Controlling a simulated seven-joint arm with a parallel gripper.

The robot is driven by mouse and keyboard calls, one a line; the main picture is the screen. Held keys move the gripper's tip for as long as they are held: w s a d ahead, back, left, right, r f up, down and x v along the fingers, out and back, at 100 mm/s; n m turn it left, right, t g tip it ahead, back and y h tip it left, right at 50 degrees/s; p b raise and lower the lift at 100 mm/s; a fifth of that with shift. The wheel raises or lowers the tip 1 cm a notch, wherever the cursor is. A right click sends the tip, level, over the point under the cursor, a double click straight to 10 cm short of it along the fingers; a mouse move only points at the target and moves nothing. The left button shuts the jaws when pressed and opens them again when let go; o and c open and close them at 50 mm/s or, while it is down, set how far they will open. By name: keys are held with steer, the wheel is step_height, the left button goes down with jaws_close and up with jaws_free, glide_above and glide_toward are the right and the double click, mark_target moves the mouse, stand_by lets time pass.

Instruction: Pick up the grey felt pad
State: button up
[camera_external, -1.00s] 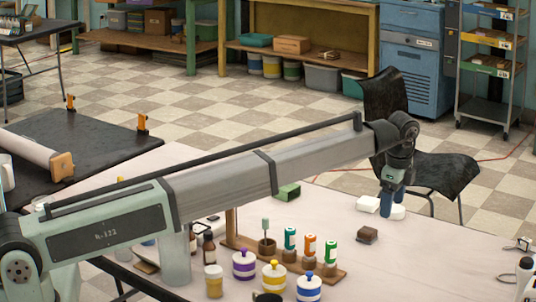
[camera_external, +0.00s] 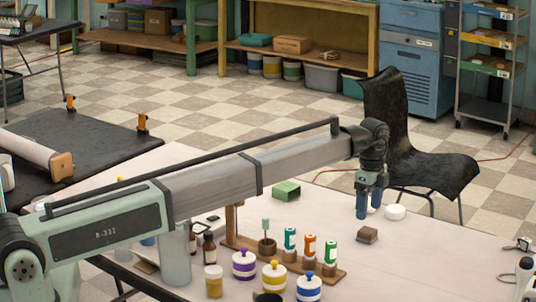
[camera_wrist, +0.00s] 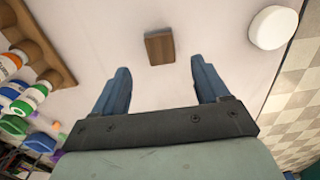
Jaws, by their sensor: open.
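My gripper (camera_external: 369,212) is open and empty above the pale table. It also shows in the wrist view (camera_wrist: 161,68), with its two blue fingers apart. A small brownish-grey block (camera_external: 367,235) lies on the table, in front of and below the fingers. In the wrist view the block (camera_wrist: 160,46) looks brown and lies just beyond the fingertips, between their lines, with nothing touching it. Nothing else in view looks clearly like a grey felt pad, and I cannot tell whether this block is felt.
A round white piece (camera_external: 395,212) lies right of the gripper; it also shows in the wrist view (camera_wrist: 273,27). A wooden rack (camera_external: 326,274) with small bottles stands to the left, near several lidded jars. A green box (camera_external: 286,190) sits behind. Table around the block is clear.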

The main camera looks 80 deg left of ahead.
mark_target(368, 229)
steer(key=shift+w+f, duration=0.1)
steer(key=shift+f, duration=3.15)
steer(key=c, duration=1.2)
steer(key=shift+o, duration=0.2)
